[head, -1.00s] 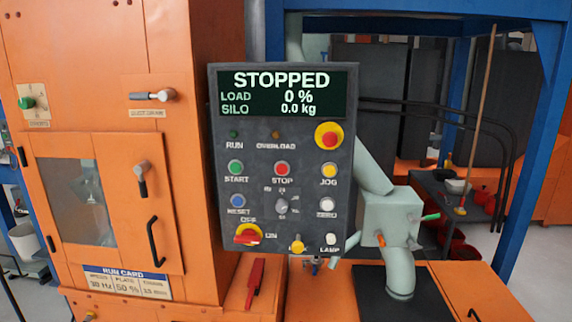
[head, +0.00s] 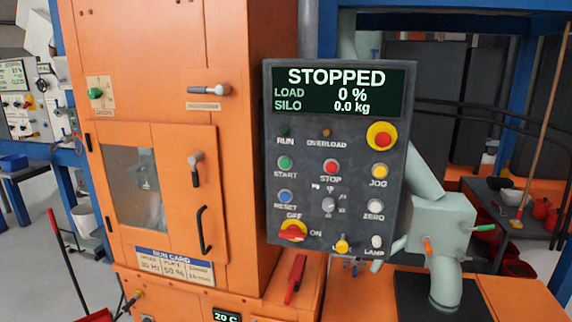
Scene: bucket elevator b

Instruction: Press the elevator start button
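The green start button (head: 285,163) is on the left side of the dark grey control panel (head: 268,215), above its START label. The panel's display (head: 338,92) reads STOPPED, load 0 %, silo 0.0 kg. The red stop button (head: 331,167) is to its right and the blue reset button (head: 286,196) below it. The red and yellow rotary switch (head: 292,231) sits at the lower left, between OFF and ON labels. The RUN lamp (head: 284,131) looks dark green and unlit. Neither gripper shows in the head view.
The orange machine cabinet (head: 180,50) with handles and a window stands left of the panel. A pale green box with a spout (head: 440,228) is to the right. A red lever (head: 295,279) is below the panel.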

